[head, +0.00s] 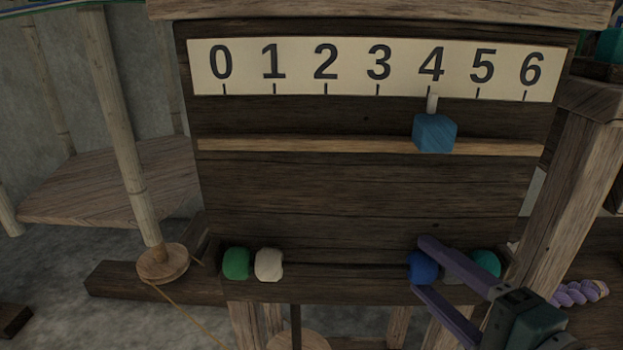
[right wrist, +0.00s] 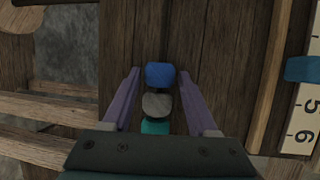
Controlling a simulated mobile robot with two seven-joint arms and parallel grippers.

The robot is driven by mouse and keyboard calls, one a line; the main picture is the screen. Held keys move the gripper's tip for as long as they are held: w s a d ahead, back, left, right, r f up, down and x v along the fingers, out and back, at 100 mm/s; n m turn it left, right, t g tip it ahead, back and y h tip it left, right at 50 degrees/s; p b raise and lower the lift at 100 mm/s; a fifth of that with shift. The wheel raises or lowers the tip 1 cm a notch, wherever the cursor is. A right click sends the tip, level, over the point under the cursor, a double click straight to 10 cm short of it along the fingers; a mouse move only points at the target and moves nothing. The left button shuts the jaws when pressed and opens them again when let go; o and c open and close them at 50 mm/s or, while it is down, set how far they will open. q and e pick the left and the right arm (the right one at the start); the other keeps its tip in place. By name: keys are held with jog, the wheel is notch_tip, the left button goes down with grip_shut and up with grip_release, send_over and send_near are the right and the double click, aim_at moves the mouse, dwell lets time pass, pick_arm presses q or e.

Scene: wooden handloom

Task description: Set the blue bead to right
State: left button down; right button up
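The blue bead (head: 422,267) sits toward the right end of the low ledge on the dark wooden board. It also shows in the right wrist view (right wrist: 160,75). My right gripper (head: 424,268) comes in from the lower right with its purple fingers apart, one on each side of the beads. In the right wrist view its fingertips (right wrist: 160,72) flank the blue bead, with a small gap visible on each side. A grey bead (right wrist: 157,104) and a teal bead (head: 486,264) sit in line beside the blue one, between the fingers. My left gripper is not in view.
A green bead (head: 237,263) and a cream bead (head: 269,264) sit at the ledge's left end, with free ledge between them and the blue bead. A light blue slider block (head: 434,133) stands on the rail under the 4 of the number scale (head: 300,68).

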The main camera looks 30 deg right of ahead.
jog(key=shift+o, duration=1.2)
jog(key=shift+a, duration=0.1)
jog(key=shift+s, duration=0.1)
jog(key=p+v, duration=0.2)
jog(key=v, duration=0.7)
jog(key=shift+s, duration=0.4)
jog(key=shift+r, duration=0.1)
